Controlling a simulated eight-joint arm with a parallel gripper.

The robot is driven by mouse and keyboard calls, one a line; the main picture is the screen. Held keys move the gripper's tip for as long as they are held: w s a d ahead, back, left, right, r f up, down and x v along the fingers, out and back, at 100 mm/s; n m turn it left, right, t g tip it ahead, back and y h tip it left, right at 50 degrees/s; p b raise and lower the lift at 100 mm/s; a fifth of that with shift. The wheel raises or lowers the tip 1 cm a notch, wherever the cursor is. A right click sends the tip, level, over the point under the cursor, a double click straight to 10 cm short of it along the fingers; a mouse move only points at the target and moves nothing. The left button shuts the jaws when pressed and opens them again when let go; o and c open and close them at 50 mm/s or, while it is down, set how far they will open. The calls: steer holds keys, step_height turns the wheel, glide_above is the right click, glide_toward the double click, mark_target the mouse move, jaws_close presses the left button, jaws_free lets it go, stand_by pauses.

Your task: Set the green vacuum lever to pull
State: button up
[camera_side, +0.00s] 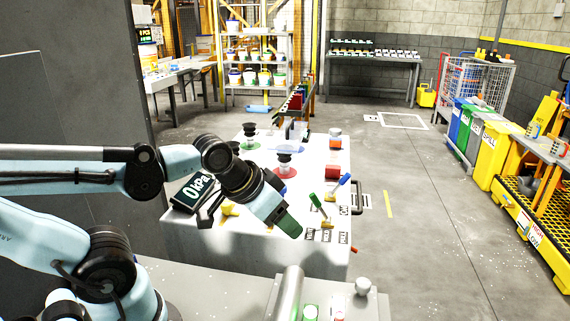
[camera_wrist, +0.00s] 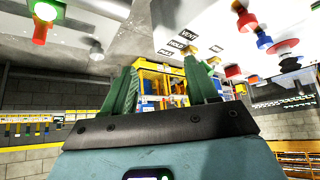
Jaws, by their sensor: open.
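The green lever (camera_side: 316,201) stands on a yellow base on the white table in the side view, its grip leaning up and to the left. In the wrist view, a green piece beside the right finger may be this lever, mostly hidden. Dark labels reading VENT (camera_wrist: 203,26), HOLD (camera_wrist: 180,44) and PULL (camera_wrist: 166,53) show in the wrist view. I cannot tell which label the lever points at. My gripper (camera_side: 290,226), with green fingers, is left of the lever and apart from it. In the wrist view my gripper (camera_wrist: 158,88) is open with nothing between the fingers.
Open floor lies to the right.

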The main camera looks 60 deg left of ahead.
steer(key=shift+w+r, duration=0.1)
steer(key=shift+w, duration=0.05)
steer(key=shift+c, duration=1.4)
step_height(320, 180, up, 6)
steer(key=f+m+g+h, duration=0.1)
steer(key=m+g, duration=0.6)
steer(key=g, duration=0.1)
glide_above(312, 195)
steer(key=w+a, duration=0.1)
steer(key=a, duration=0.1)
steer(key=f, duration=0.3)
steer(key=d+f, duration=0.1)
steer(key=f, duration=0.7)
steer(key=shift+s+d, duration=0.2)
steer(key=shift+c, duration=0.2)
jaws_close()
